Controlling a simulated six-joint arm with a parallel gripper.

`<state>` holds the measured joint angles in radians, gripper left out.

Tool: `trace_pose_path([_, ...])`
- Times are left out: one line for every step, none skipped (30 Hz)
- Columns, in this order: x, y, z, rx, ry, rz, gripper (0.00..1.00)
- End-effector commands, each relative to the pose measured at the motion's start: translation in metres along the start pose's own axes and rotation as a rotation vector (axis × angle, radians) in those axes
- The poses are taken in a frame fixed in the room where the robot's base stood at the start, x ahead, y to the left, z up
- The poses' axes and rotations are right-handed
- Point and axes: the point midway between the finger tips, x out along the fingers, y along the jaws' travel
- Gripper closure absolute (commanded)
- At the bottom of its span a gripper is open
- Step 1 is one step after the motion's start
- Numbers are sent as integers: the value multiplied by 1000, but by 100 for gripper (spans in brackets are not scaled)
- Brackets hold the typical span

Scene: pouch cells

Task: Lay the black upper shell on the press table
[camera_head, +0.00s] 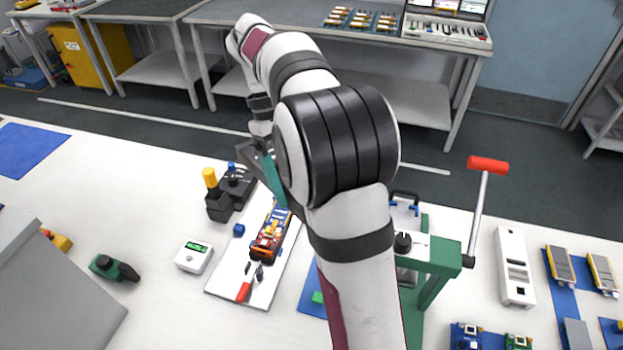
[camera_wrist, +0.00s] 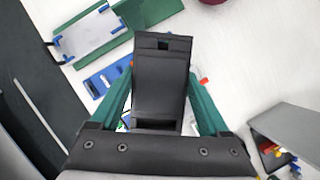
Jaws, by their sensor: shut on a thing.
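The black upper shell (camera_wrist: 158,85) is between the two green fingers of my gripper (camera_wrist: 160,92) in the wrist view. It is long and narrow, with a small rectangular opening near its far end. My gripper is shut on its sides. In the head view a teal finger (camera_head: 271,177) shows above the white work board, and my arm hides the shell. The green press (camera_head: 440,262) with a red-handled lever stands right of my arm. Its pale table plate (camera_wrist: 88,40) with blue corner pieces shows at upper left in the wrist view, apart from the shell.
The white board (camera_head: 227,278) carries an orange and blue assembly (camera_head: 270,236) and a red-handled tool (camera_head: 244,290). A black fixture with a yellow knob (camera_head: 210,180) and a white meter (camera_head: 194,257) stand nearby. A white device (camera_head: 514,267) is right of the press lever.

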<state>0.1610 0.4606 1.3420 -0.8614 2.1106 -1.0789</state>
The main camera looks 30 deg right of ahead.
Motion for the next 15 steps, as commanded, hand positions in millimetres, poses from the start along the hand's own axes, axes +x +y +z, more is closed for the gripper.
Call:
trace_pose_path([-4,-5,2,49,2,-20,77])
trace_pose_path([-6,-8,3,82,2,-34,77])
trace_pose_path([-9,-12,5,124,2,-51,77])
trace_pose_path([-11,-15,6,152,2,-63,77])
trace_pose_path([-14,-18,7,182,1,-75,77])
trace_pose_path([-12,-16,7,220,-2,-92,77])
trace_pose_path([-9,-12,6,248,-2,-104,77])
trace_pose_path([-7,-8,5,275,-2,-115,77])
trace_pose_path([-3,-4,4,315,-2,-133,77])
trace_pose_path([-1,0,3,347,-3,-145,77])
trace_pose_path([2,4,2,381,-3,-159,77])
trace_pose_path([5,9,1,428,-2,-178,77])
trace_pose_path([8,13,0,468,-3,-196,77])
trace_pose_path([12,18,-1,509,-3,-213,77])
trace_pose_path([16,24,-2,571,-2,-239,77])
